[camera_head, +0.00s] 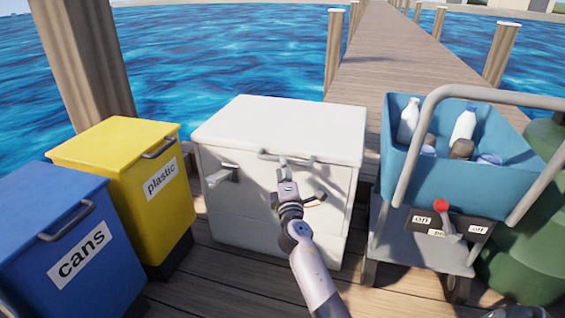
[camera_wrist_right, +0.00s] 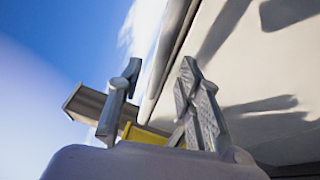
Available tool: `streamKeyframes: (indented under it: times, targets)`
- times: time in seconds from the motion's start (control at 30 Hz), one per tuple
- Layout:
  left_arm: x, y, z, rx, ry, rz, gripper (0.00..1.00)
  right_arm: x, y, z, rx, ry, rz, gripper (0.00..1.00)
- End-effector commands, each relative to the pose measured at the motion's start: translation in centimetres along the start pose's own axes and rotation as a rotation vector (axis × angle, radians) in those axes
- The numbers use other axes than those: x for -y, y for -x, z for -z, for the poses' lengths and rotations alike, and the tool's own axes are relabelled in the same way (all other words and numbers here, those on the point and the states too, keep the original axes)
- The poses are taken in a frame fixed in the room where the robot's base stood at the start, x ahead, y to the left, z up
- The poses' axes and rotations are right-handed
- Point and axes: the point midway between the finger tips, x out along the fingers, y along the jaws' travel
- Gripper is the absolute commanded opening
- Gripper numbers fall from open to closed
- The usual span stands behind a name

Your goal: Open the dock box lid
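The white dock box (camera_head: 235,215) stands on the wooden dock with its lid (camera_head: 285,120) down. A grey bar handle (camera_head: 262,154) runs along the lid's front edge. My right gripper (camera_head: 284,165) is at the box's front, its fingertips overlapping the handle; I cannot tell whether they touch it. In the right wrist view, its two fingers (camera_wrist_right: 160,75) are apart, with nothing clearly gripped between them, close beside the white box front (camera_wrist_right: 240,60). A grey bracket (camera_head: 223,175) sticks out at the box's front left. My left gripper is out of view.
A yellow "plastic" bin (camera_head: 130,180) and a blue "cans" bin (camera_head: 60,240) stand left of the box. A cart with a blue tub (camera_head: 440,170) of bottles stands close on its right, beside a green barrel (camera_head: 520,262). Water lies behind, with a pier (camera_head: 400,50).

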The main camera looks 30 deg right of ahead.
Motion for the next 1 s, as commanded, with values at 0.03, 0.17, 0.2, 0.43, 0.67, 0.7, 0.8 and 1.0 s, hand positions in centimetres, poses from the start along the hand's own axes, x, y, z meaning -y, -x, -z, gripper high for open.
streamKeyframes:
  times: [0.03, 0.17, 0.2, 0.43, 0.67, 0.7, 0.8, 1.0]
  targets:
    - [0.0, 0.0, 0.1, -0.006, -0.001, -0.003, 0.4, 0.0, -1.0, 0.0, 0.001, 0.0, -0.002, 0.33]
    - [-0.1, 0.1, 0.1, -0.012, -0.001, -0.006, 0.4, 0.1, -2.6, 0.0, 0.001, 0.001, -0.001, 0.33]
    - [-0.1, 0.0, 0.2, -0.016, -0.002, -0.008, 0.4, 0.1, -3.0, 0.0, 0.001, 0.001, -0.001, 0.33]
    - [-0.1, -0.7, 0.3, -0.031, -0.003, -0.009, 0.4, 0.0, -3.8, 0.0, 0.0, -0.001, 0.0, 0.33]
    - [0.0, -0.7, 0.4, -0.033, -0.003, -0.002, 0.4, 0.0, -3.8, 0.0, 0.0, 0.0, 0.001, 0.3]
    - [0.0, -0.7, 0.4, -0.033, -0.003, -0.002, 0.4, 0.0, -3.8, 0.0, 0.0, 0.0, 0.0, 0.27]
    - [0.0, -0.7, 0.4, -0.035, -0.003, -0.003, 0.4, 0.0, -3.8, 0.0, 0.0, 0.0, 0.0, 0.2]
    - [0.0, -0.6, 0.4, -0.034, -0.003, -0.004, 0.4, 0.0, -3.8, 0.0, 0.0, 0.0, 0.001, 0.07]
